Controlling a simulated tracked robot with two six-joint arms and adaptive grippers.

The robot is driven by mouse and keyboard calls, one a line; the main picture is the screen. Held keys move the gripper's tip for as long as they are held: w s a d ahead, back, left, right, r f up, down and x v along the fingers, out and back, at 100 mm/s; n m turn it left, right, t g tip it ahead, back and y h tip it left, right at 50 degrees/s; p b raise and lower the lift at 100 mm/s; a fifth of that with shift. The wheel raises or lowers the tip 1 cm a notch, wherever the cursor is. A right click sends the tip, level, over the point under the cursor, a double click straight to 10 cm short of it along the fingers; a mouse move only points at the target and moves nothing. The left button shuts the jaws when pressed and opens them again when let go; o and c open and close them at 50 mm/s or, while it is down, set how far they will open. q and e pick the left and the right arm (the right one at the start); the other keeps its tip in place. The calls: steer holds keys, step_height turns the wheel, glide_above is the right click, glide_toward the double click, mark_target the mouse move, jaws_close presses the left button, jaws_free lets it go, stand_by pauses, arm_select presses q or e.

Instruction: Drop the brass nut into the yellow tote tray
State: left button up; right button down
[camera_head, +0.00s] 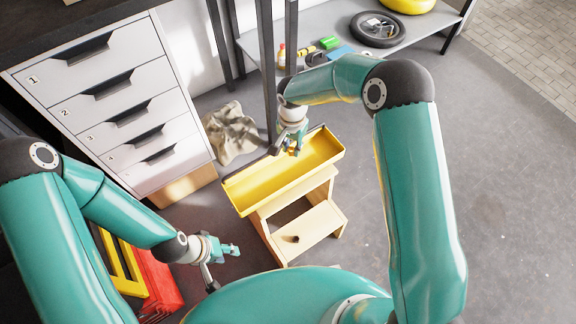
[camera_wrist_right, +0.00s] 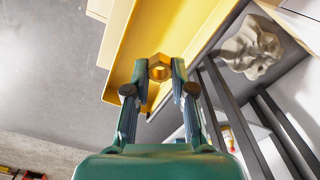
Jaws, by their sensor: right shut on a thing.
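The brass nut (camera_wrist_right: 159,68) is pinched between the fingertips of my right gripper (camera_wrist_right: 161,74) in the right wrist view. In the head view my right gripper (camera_head: 291,141) points down over the back part of the yellow tote tray (camera_head: 262,193), and the nut is too small to make out clearly. The tray also shows in the right wrist view (camera_wrist_right: 185,28), behind the nut. The tray is long and open and rests on a wooden step stool. My left gripper (camera_head: 231,249) is low at the left, in front of the tray and apart from it; its finger opening is unclear.
A grey shelf (camera_head: 340,18) with a wheel is behind. The floor at right is clear.

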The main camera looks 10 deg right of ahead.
step_height(320, 180, down, 4)
steer(key=shift+f+b, duration=0.15)
steer(key=shift+b, duration=0.7)
steer(key=c, duration=0.9)
jaws_free()
step_height(320, 180, up, 12)
